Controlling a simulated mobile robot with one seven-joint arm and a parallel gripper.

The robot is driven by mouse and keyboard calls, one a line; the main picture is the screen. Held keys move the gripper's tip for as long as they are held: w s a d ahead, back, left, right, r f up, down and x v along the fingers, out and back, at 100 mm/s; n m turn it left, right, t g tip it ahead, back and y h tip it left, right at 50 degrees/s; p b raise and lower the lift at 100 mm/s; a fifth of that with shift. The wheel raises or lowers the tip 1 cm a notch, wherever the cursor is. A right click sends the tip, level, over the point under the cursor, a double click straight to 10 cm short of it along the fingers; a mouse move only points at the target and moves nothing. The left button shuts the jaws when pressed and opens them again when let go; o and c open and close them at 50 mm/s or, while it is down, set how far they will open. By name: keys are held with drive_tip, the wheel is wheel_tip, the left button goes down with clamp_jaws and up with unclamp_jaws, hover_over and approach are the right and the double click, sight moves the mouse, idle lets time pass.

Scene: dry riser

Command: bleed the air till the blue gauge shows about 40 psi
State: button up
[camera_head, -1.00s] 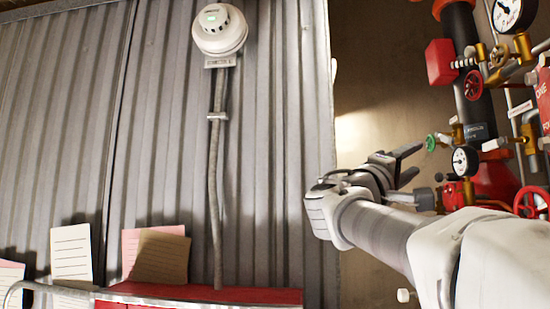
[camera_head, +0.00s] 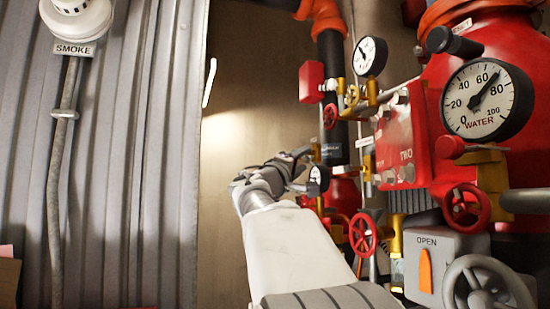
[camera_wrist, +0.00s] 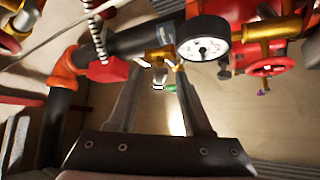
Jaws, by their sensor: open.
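A small green handwheel (camera_wrist: 170,88) shows in the wrist view on a brass fitting (camera_wrist: 160,58), between and just beyond my fingertips. My gripper (camera_wrist: 160,76) is open and empty, its two fingers apart. A round white-faced gauge (camera_wrist: 203,45) with a dark rim sits beside the right fingertip; its figures are too small to read. In the head view my gripper (camera_head: 303,166) is beside a small gauge (camera_head: 318,178), seen at a steep angle. The green handwheel is hidden there. No gauge looks clearly blue.
A large WATER gauge (camera_head: 487,101) reads about 70. Another gauge (camera_head: 369,56) sits higher up. Red handwheels (camera_head: 363,235), a grey box marked OPEN (camera_head: 447,258) and red pipework crowd the right. A smoke detector (camera_head: 76,17) hangs on the corrugated wall at left.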

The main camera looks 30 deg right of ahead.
clamp_jaws()
drive_tip(key=shift+r, duration=0.15)
idle(0.4)
drive_tip(key=r+n+y+p, duration=0.1)
drive_tip(key=p, duration=0.3)
drive_tip(key=r+n+y+p, duration=0.1)
drive_tip(key=n+y+p, duration=0.1)
drive_tip(key=p, duration=0.2)
drive_tip(key=n+y+p, duration=0.1)
drive_tip(key=n+p, duration=0.1)
drive_tip(key=p, duration=0.2)
drive_tip(key=shift+s+a+r+g, duration=0.1)
drive_tip(key=shift+s+r+g, duration=0.3)
drive_tip(key=shift+f+n+y+p, duration=0.1)
drive_tip(key=shift+n+y+p, duration=0.3)
drive_tip(key=shift+p, duration=0.05)
unclamp_jaws()
